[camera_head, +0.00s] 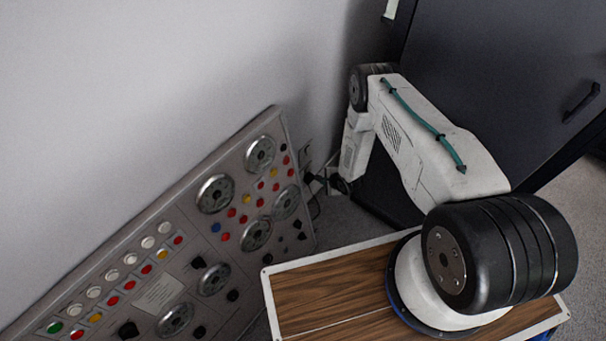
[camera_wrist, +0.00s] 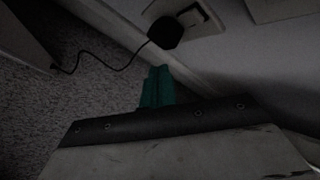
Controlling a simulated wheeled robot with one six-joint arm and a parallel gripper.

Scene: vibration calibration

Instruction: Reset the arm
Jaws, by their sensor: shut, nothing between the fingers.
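My gripper (camera_wrist: 158,86) shows in the wrist view as two teal fingers side by side, pressed together with nothing between them. It points down toward the grey carpet and the foot of the wall. In the head view my white arm reaches up and away from its mount, bends at the elbow and hangs down just right of the control panel (camera_head: 152,293). The gripper end is small and dark there, close to the panel's right edge. I cannot tell whether it touches anything.
A black plug (camera_wrist: 166,32) sits in a wall socket just beyond the fingers, its cable trailing left over the carpet (camera_wrist: 98,88). The panel with dials and coloured buttons leans by the white wall (camera_head: 150,90). A dark cabinet (camera_head: 490,75) stands behind my arm at right.

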